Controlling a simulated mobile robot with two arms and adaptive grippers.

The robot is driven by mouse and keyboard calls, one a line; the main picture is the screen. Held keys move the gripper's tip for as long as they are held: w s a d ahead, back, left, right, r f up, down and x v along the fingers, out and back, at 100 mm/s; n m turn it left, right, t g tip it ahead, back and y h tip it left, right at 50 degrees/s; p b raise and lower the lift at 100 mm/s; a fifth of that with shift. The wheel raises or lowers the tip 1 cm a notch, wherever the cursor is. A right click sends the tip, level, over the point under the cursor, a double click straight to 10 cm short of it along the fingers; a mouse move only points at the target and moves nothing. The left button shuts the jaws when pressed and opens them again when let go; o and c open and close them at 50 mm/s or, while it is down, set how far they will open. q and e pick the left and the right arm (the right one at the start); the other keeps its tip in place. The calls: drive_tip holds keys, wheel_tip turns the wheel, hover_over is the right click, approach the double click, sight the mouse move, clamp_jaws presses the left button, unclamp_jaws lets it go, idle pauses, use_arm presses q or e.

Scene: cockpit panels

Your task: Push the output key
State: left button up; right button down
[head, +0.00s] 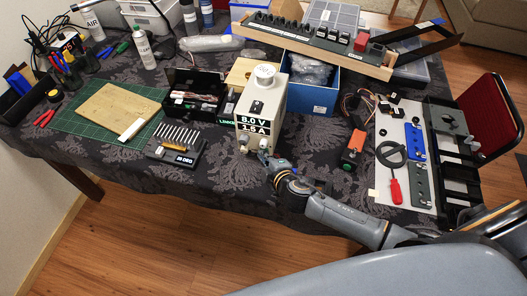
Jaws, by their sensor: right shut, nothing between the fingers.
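A white power supply box (270,93) stands near the front edge of the table. Its front shows a dark display (254,124) reading 8.0 V and 3.5 A. Small round parts (243,141) sit below the display, and a round knob (264,75) is on top. The output key is too small to tell apart. My right gripper (265,158) is shut and empty, right at the lower front of the box. I cannot tell whether it touches the box. My left gripper is not in view.
A black toolbox (193,101) and a bit set (176,147) stand to the left.

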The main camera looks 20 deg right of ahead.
drive_tip(key=shift+s+a, duration=0.65)
drive_tip(key=shift+s, duration=0.25)
drive_tip(key=shift+s+a, duration=0.55)
drive_tip(key=shift+s, duration=0.25)
drive_tip(key=shift+s+a, duration=0.55)
drive_tip(key=shift+s, duration=0.25)
